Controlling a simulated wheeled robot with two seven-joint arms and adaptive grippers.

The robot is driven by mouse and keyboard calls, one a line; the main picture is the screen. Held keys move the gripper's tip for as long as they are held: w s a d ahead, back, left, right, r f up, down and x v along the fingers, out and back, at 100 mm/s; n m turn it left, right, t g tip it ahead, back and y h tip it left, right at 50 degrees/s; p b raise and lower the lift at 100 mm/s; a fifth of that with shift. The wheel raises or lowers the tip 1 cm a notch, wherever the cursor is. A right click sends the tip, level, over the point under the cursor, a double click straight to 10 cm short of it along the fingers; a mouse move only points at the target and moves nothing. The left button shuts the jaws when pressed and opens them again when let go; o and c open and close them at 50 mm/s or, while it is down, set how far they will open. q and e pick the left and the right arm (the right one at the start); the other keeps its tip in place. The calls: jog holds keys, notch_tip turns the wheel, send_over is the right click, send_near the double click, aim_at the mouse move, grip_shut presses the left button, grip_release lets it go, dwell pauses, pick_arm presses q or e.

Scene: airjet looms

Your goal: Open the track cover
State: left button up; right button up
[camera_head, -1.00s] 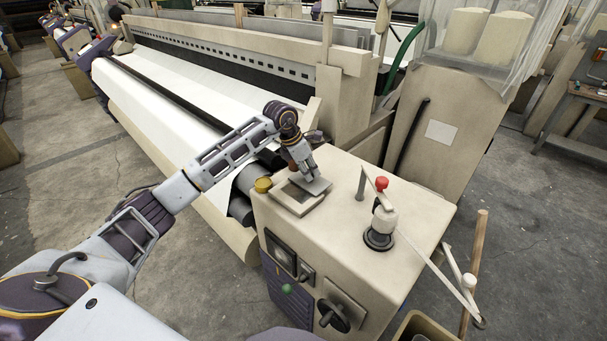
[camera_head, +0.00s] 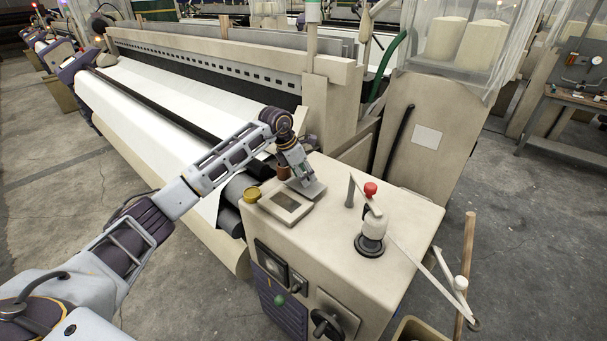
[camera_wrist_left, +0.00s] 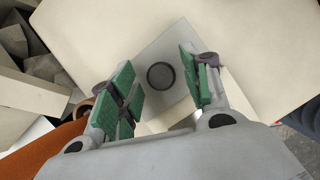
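The track cover shows as a flat grey square plate (camera_head: 314,190) on top of the beige control box, beside a square frame (camera_head: 287,207) with a dark recess. In the left wrist view the plate (camera_wrist_left: 180,55) carries a round dark knob or hole (camera_wrist_left: 161,76). My left gripper (camera_head: 300,178) is over the plate. In the left wrist view its green-padded fingers (camera_wrist_left: 160,84) stand apart, one on each side of the round part, with gaps visible. I cannot tell whether they touch the plate. My right gripper is not in view.

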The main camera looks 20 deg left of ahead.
pick_arm(q)
jog(key=shift+r, duration=0.15)
jog(key=v, duration=1.2)
jog(key=shift+f, duration=0.2)
dwell(0.6)
